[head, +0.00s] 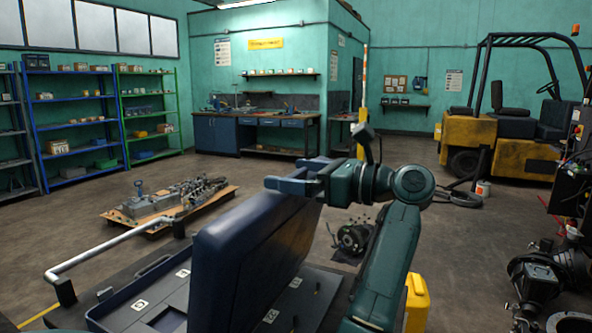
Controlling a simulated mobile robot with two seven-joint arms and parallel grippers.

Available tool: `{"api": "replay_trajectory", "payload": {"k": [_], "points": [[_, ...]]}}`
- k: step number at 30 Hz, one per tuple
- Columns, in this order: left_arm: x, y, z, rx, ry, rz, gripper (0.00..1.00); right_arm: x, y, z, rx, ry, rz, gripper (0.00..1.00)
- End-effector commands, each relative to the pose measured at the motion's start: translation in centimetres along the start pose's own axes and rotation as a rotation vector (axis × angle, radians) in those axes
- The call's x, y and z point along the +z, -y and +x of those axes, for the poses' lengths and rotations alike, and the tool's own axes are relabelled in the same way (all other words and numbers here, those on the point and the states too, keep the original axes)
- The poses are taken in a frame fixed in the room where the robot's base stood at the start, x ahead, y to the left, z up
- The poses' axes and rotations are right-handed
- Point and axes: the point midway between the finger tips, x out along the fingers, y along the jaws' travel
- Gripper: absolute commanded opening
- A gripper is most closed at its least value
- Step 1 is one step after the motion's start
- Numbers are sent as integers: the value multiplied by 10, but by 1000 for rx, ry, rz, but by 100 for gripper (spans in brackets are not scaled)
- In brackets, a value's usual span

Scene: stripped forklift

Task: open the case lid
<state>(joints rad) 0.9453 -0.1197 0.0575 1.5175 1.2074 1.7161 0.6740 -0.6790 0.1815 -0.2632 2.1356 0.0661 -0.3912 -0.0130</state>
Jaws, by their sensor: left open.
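The case has a dark blue lid (250,255) that stands raised, near upright and tilted, above its tray (125,312). The tray has recesses and white number labels, and the lid hides its middle. I cannot tell whether a finger touches the lid. My right gripper is not in view.
A silver handrail (110,247) runs along the left of the case. A pallet of parts (170,207) lies on the floor beyond. A yellow forklift (500,130) stands at the right back. Dark machinery (545,278) is at the lower right. The middle floor is largely clear.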

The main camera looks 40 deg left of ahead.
Motion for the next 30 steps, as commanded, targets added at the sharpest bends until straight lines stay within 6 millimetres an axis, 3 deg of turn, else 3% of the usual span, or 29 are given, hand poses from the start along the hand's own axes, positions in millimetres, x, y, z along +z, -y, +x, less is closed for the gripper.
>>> {"api": "replay_trajectory", "payload": {"k": [10, 30], "points": [[0, 0, 3, -1, 0, 0, 98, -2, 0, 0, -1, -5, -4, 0], [0, 0, 3, -1, 0, 0, 44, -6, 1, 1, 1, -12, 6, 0]]}}
